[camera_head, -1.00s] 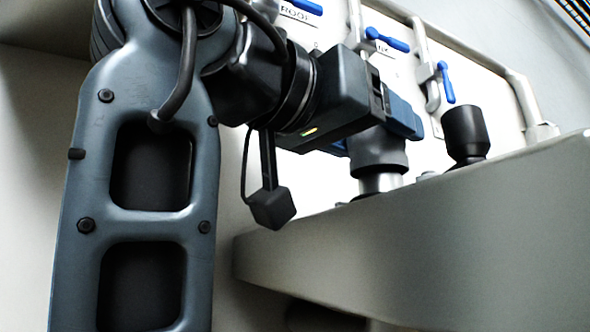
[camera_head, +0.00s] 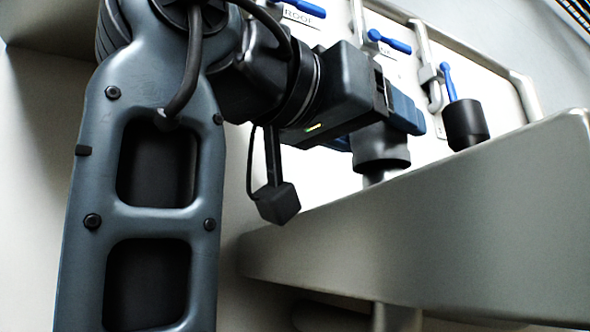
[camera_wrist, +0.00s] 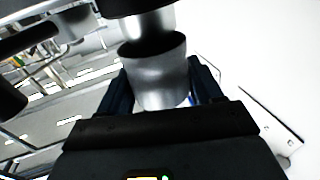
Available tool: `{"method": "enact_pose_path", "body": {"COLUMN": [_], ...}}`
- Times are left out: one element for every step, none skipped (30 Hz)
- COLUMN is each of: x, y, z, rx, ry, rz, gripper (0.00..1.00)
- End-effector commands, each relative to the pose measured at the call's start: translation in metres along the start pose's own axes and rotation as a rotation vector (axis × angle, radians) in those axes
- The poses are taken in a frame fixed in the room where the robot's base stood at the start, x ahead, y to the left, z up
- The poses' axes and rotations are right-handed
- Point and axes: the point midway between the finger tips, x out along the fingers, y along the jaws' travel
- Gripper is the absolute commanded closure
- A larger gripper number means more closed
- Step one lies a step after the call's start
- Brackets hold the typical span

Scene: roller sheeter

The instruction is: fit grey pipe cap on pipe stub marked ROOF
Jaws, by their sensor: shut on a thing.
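My gripper (camera_head: 398,112) is shut on the grey pipe cap (camera_head: 380,147), which hangs mouth down below the fingers. In the wrist view the cap (camera_wrist: 160,75) sits between both fingers. A silver pipe stub (camera_head: 374,178) shows directly under the cap's rim, its lower part hidden by the ledge. The stub (camera_wrist: 150,24) also shows in line with the cap in the wrist view, with a dark band between them. I cannot tell how far the cap is over the stub. The ROOF label (camera_head: 298,17) is on the panel at the upper left, partly cut off.
A light ledge (camera_head: 430,225) runs in front of the stubs and hides their bases. A black cap-like piece (camera_head: 465,124) stands to the right. Blue valve handles (camera_head: 390,42) and pipes line the white panel behind.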

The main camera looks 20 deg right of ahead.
Motion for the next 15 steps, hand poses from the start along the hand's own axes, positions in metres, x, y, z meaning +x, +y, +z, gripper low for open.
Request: {"method": "enact_pose_path", "body": {"x": [0.0065, 0.0066, 0.0068, 0.0069, 0.007, 0.0072, 0.0073, 0.0075, 0.0076, 0.0076, 0.0077, 0.0077, 0.0077, 0.0077, 0.0077], "y": [0.0024, 0.0024, 0.0025, 0.0025, 0.0025, 0.0026, 0.0029, 0.0027, 0.0025, 0.0023, 0.0021, 0.002, 0.002, 0.0019, 0.0018], "z": [0.0319, 0.0327, 0.0338, 0.0347, 0.0354, 0.0362, 0.0363, 0.0366, 0.0365, 0.0362, 0.0357, 0.0352, 0.0348, 0.0345, 0.034], "rx": [-0.037, -0.037, -0.037, -0.037, -0.037, -0.037, -0.035, -0.035, -0.035, -0.035, -0.035, -0.035, -0.035, -0.035, -0.035], "ry": [-0.046, -0.046, -0.046, -0.047, -0.047, -0.047, -0.046, -0.045, -0.045, -0.045, -0.045, -0.045, -0.045, -0.045, -0.045], "rz": [0.022, 0.022, 0.023, 0.023, 0.023, 0.024, 0.024, 0.024, 0.024, 0.023, 0.023, 0.022, 0.022, 0.022, 0.022], "gripper": [0.66, 0.66, 0.66, 0.66, 0.66, 0.66, 0.65, 0.7, 0.76, 0.76, 0.76, 0.76, 0.76, 0.76, 0.76]}}
